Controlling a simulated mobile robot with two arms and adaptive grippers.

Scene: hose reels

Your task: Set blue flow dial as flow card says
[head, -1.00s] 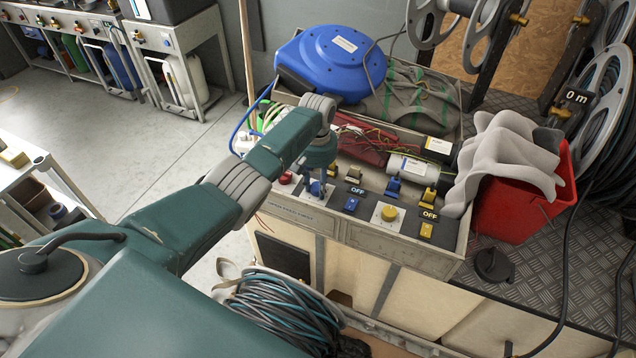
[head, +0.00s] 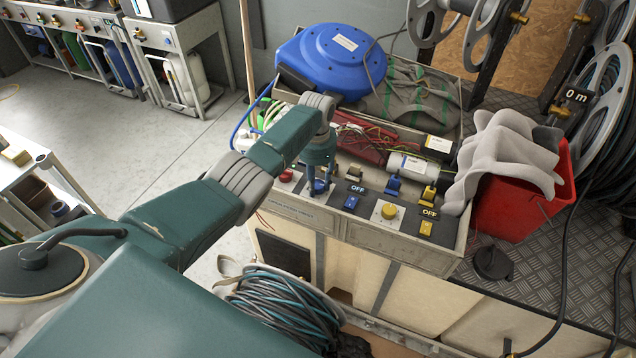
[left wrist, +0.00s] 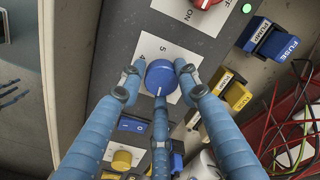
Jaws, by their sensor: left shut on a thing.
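The blue flow dial (left wrist: 160,77) is a round knob on a white scale plate (left wrist: 152,50) in the left wrist view. The numbers 5 and 4 show on the plate. A white mark on the dial's rim faces the bottom of that picture. My left gripper (left wrist: 157,78) is shut on the dial, its blue fingers around its sides. In the head view my left gripper (head: 319,184) reaches down onto the panel and largely covers the dial. I cannot make out a flow card in either view. My right gripper is not in view.
A red knob (head: 286,175) lies left of the dial. A blue rocker switch (head: 351,203) and a yellow dial (head: 388,211) lie to its right. Fuse and pump switches (left wrist: 272,41) and loose red wires (left wrist: 290,125) are close to the fingers.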

